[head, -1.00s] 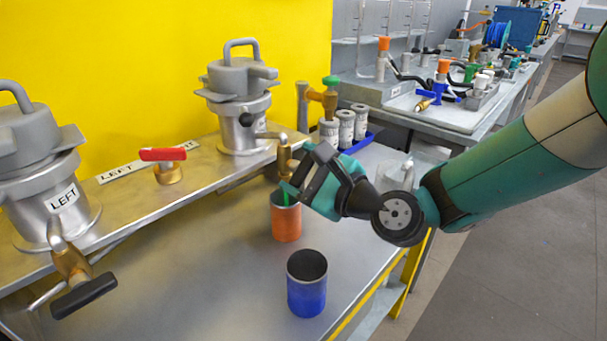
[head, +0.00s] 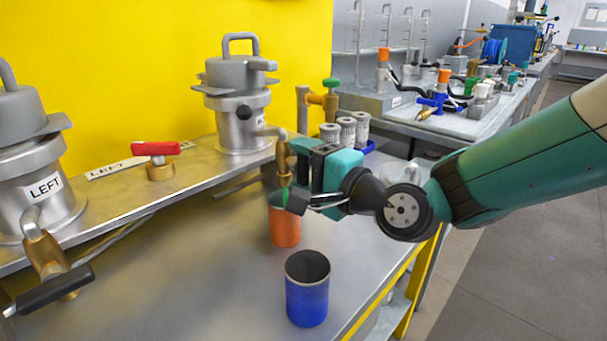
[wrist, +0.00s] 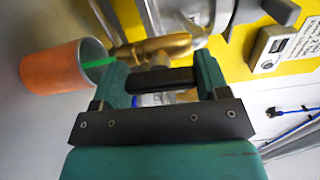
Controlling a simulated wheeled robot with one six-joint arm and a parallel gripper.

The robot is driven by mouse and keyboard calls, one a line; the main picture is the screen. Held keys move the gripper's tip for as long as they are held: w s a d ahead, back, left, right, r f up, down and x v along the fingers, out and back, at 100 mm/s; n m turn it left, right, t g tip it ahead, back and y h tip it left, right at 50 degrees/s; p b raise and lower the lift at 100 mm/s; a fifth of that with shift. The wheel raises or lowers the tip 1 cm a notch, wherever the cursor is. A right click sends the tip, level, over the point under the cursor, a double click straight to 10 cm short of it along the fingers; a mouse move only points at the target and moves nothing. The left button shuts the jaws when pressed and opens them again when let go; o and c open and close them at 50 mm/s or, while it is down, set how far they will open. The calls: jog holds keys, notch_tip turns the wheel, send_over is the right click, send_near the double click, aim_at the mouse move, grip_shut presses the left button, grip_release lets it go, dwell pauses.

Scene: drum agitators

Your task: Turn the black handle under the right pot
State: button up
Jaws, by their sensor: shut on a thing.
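The right pot (head: 238,125) is a grey metal vessel with a brass valve (head: 283,160) at its outlet. The valve also shows in the wrist view (wrist: 150,48). My gripper (head: 296,176) is at the valve. In the wrist view, its two teal fingers (wrist: 166,82) are shut on the black handle (wrist: 165,79), which spans between them. My gripper hides the handle in the head view. A green stream (wrist: 98,62) runs from the valve into the orange cup (head: 285,232) below, also in the wrist view (wrist: 50,75).
A blue cup (head: 307,297) stands in front of the orange one. The left pot (head: 35,165) has its own black handle (head: 55,290). A red-handled valve (head: 157,158) sits between the pots. White containers (head: 347,132) stand behind my gripper.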

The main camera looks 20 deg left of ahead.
jog(key=shift+n, duration=0.3)
dwell(0.4)
jog(key=o, duration=0.9)
jog(key=shift+o, duration=0.2)
jog(key=b+v, duration=0.5)
jog(key=v, duration=1.2)
jog(key=shift+s+d, duration=0.2)
jog(key=shift+d, duration=0.05)
